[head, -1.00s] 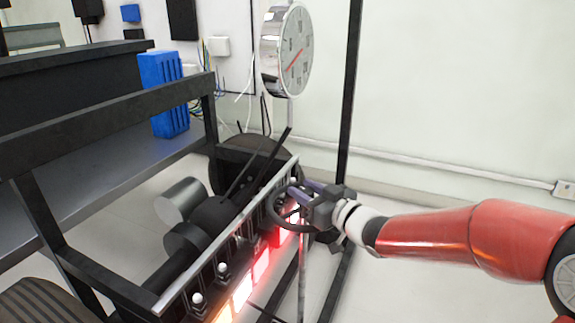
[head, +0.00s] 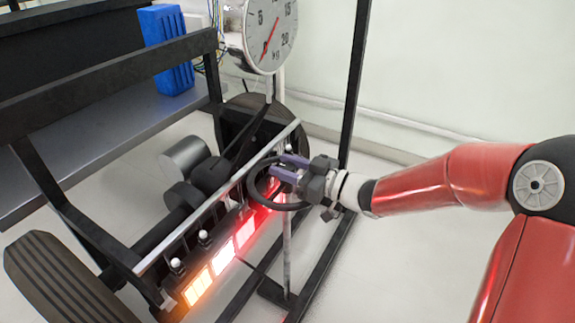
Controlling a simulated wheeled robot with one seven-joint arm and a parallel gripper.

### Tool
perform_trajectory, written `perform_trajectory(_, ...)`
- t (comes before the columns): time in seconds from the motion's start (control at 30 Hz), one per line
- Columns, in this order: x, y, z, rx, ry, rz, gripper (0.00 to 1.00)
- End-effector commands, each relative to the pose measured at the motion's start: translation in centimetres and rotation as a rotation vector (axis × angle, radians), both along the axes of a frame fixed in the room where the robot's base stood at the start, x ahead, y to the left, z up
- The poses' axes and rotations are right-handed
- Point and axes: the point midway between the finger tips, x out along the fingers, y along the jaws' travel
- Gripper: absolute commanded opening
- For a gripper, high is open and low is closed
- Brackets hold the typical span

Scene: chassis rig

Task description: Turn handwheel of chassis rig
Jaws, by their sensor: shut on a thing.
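The black ring of the handwheel (head: 256,193) is at the right end of the chassis rig's lit panel in the head view. My gripper (head: 285,169) reaches in from the right and is shut on the handwheel's rim. Its purple-grey fingers hide part of the rim and the hub. The round dial gauge (head: 270,30) stands behind on a post, with a red pointer slanting toward the lower left; its top is cut off by the frame.
The panel has lit red to orange blocks (head: 223,257) and several small white-topped switches (head: 204,236). A black upright post (head: 351,110) stands close behind my gripper. A tyre (head: 55,288) is at lower left, a blue box (head: 166,48) on the grey bench.

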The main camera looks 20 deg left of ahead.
Motion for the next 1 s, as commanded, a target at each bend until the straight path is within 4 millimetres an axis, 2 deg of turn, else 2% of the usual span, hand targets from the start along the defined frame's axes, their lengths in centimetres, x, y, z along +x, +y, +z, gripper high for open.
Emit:
perform_trajectory(0.23,0.0,0.1,0.1,0.002,-0.001,0.001,0.0)
perform_trajectory(0.27,0.0,0.1,0.1,0.002,-0.001,0.001,0.38)
perform_trajectory(0.4,0.0,0.1,0.1,0.002,-0.001,0.001,0.56)
perform_trajectory(0.73,0.0,-0.3,0.0,0.0,-0.001,-0.001,0.57)
perform_trajectory(1.0,-0.8,-4.4,0.0,-0.001,-0.001,-0.004,0.57)
